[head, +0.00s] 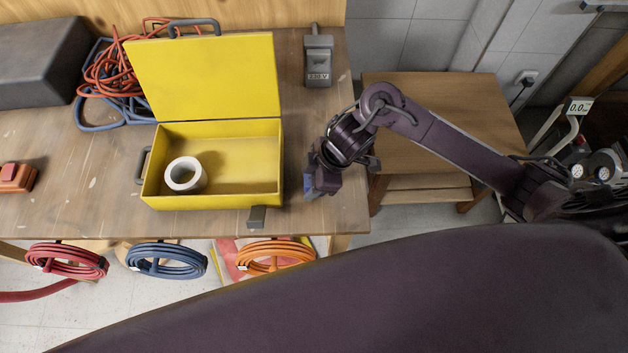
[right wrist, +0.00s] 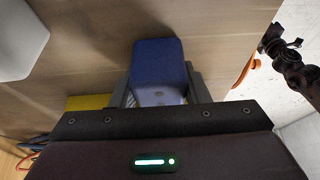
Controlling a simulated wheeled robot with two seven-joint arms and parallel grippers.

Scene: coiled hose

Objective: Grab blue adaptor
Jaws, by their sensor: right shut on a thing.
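The blue adaptor (right wrist: 158,62) is a small blue block with rounded corners, seen in the right wrist view between the two fingers. My right gripper (right wrist: 160,88) is shut on it. In the head view a small part of the blue adaptor (head: 308,184) shows beside my right gripper (head: 318,190), over the table's right part, right of the yellow toolbox. Most of it is hidden there by the gripper. I cannot tell whether it touches the table. My left gripper is not in view.
An open yellow toolbox (head: 225,196) with a white roll (head: 184,176) inside stands on the wooden table (head: 80,205). A grey device (head: 318,62) stands at the back right. Red and blue hoses (head: 110,80) lie behind left. Coiled hoses hang along the front edge.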

